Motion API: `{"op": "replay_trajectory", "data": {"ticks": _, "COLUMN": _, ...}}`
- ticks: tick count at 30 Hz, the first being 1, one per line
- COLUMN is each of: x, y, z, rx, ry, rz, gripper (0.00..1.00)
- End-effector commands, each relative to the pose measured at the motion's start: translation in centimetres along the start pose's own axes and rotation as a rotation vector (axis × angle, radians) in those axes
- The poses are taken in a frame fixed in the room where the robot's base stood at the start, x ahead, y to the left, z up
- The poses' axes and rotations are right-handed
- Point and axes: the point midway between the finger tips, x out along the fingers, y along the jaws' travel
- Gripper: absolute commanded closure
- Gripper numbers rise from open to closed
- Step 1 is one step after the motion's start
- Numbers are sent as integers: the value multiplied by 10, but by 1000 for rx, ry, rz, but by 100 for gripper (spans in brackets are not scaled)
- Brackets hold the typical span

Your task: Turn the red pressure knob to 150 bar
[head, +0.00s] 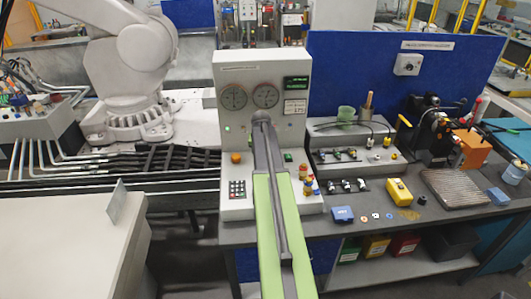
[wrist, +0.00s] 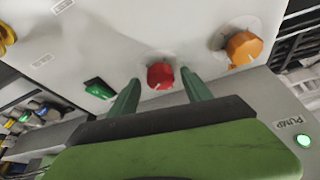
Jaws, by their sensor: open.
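The round red knob (wrist: 160,76) sits on the pale panel in the wrist view. My gripper (wrist: 160,84) is open, with one green finger on each side of the knob and a visible gap on both sides. How far the fingertips reach along the knob's depth is unclear. No pointer mark or scale is legible on it. In the head view my arm covers the red knob. The grey console (head: 222,70) there carries two round gauges, a left one (head: 233,97) and a right one (head: 265,95), and a green display (head: 297,83). Their readings are too small to tell.
In the wrist view an orange knob (wrist: 243,48) stands right of the red one, and a green switch (wrist: 98,88) left of it. A lit green button (wrist: 303,141) lies near the PUMP label. A keypad (head: 237,189) is on the console's lower front.

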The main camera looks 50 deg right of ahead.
Motion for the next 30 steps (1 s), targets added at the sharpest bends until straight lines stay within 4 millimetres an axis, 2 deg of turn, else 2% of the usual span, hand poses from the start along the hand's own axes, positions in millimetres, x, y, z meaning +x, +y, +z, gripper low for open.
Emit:
{"op": "replay_trajectory", "data": {"ticks": 5, "x": -4, "y": 0, "z": -1, "rx": 0, "ry": 1, "rz": -1, "gripper": 43}}
{"op": "replay_trajectory", "data": {"ticks": 11, "x": -30, "y": 0, "z": -2, "rx": 0, "ry": 1, "rz": -1, "gripper": 43}}
{"op": "replay_trajectory", "data": {"ticks": 27, "x": -156, "y": 1, "z": -2, "rx": 0, "ry": 0, "rz": 0, "gripper": 43}}
{"op": "replay_trajectory", "data": {"ticks": 30, "x": -171, "y": 1, "z": -1, "rx": 0, "ry": 0, "rz": 0, "gripper": 43}}
